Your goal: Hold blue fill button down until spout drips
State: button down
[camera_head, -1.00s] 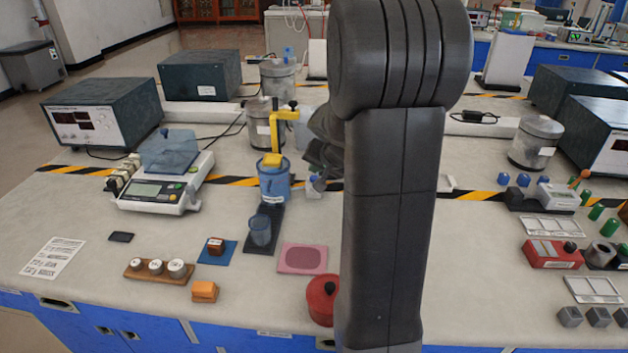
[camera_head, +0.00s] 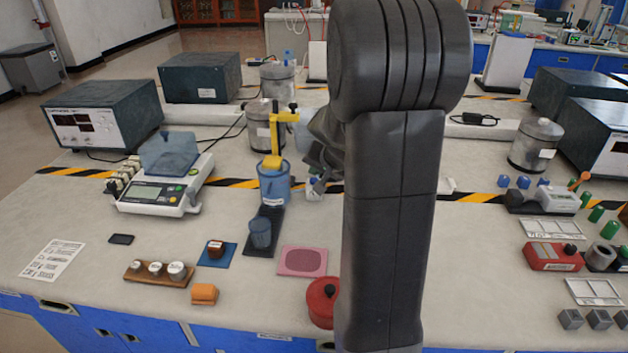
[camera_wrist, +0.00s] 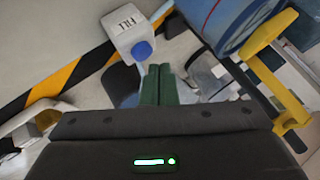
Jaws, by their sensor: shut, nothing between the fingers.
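The blue fill button (camera_wrist: 142,50) sits on a small white box (camera_wrist: 124,24) with dark lettering in the wrist view. My gripper (camera_wrist: 160,68) is shut and empty, its green fingers side by side. The fingertips appear just right of the button; whether they touch it I cannot tell. In the head view the white box (camera_head: 314,194) stands right of a blue vessel (camera_head: 275,187), partly hidden by my arm. The vessel has a yellow bracket (camera_head: 285,118). A translucent blue cup (camera_head: 260,232) stands in front of it. The spout and any drip cannot be made out.
The cup stands on a dark base (camera_head: 256,250). A pink mat (camera_head: 303,262) and a red round pot (camera_head: 322,300) lie nearer the front. A scale (camera_head: 160,190) stands to the left. Metal canisters (camera_head: 262,135) stand behind the vessel.

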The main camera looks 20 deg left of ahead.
jog(key=shift+f, duration=0.2)
dwell(0.6)
jog(key=shift+f+b, duration=0.25)
jog(key=shift+b, duration=0.35)
jog(key=shift+f+b, duration=0.5)
dwell(0.4)
jog(key=shift+r, duration=0.1)
dwell(4.8)
jog(key=shift+r+p, duration=0.7)
jog(key=shift+r, duration=0.15)
